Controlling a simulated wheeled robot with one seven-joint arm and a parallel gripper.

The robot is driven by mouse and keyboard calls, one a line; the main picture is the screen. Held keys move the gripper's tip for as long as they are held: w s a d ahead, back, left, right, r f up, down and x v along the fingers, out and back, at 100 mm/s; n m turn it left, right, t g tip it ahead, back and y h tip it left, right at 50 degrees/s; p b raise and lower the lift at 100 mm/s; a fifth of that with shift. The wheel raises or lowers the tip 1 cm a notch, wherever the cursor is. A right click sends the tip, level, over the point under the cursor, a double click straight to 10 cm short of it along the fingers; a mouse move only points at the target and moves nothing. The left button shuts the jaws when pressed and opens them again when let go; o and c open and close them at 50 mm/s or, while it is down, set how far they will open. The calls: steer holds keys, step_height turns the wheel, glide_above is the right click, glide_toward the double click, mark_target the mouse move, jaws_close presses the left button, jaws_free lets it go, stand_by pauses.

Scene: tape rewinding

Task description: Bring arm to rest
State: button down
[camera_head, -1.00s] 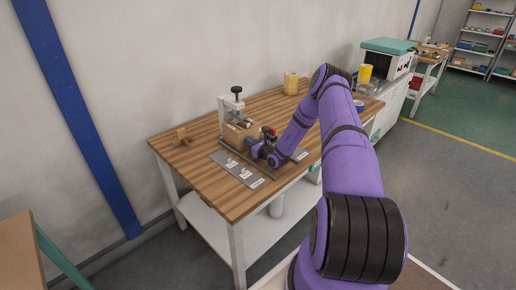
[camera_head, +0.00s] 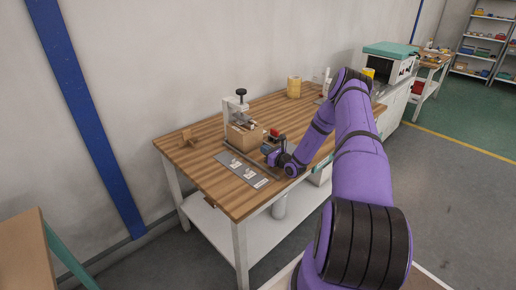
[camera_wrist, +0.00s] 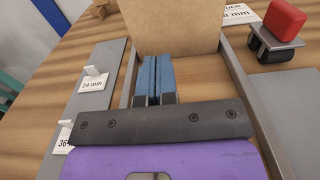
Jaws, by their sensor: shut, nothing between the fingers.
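My purple arm reaches across the wooden workbench (camera_head: 205,180) in the head view. My gripper (camera_wrist: 153,78) shows in the wrist view with its two blue fingers pressed together and nothing between them. It points toward a plain brown block (camera_wrist: 168,25) that stands just beyond the fingertips; I cannot tell whether they touch. The block also shows in the head view (camera_head: 243,137), at the foot of a grey stand with a black knob (camera_head: 240,92).
A grey strip with white labels (camera_head: 236,163) lies left of my gripper. A red block on a small black-wheeled carriage (camera_wrist: 283,20) stands to the right in the wrist view. A wooden piece (camera_head: 187,136), a yellow roll (camera_head: 294,87) and the wall are nearby. The bench's left end is mostly clear.

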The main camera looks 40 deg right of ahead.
steer(key=shift+s+d, duration=0.15)
steer(key=shift+s, duration=1.4)
steer(key=shift+s+d, duration=0.1)
steer(key=shift+s, duration=1.45)
steer(key=a+r+n+g+y, duration=0.5)
steer(key=a+r+n, duration=0.3)
steer(key=a+r, duration=0.4)
steer(key=a+r+n+g+y, duration=0.4)
steer(key=a+r+n+y, duration=0.35)
steer(key=r, duration=0.65)
steer(key=s+a+r+n+g+h, duration=0.4)
steer(key=s+a+r+n+g, duration=0.2)
steer(key=s+a+r+n, duration=0.5)
steer(key=s+a+r+n+t+h, duration=0.1)
steer(key=s+r+n+h, duration=0.3)
steer(key=s, duration=0.8)
steer(key=s+a+r+n+t+h, duration=0.1)
steer(key=s+a+r+n+h, duration=0.2)
steer(key=s+r+h, duration=0.3)
steer(key=shift+s+r+n, duration=0.25)
steer(key=shift+s+n, duration=0.5)
steer(key=shift+s, duration=2.15)
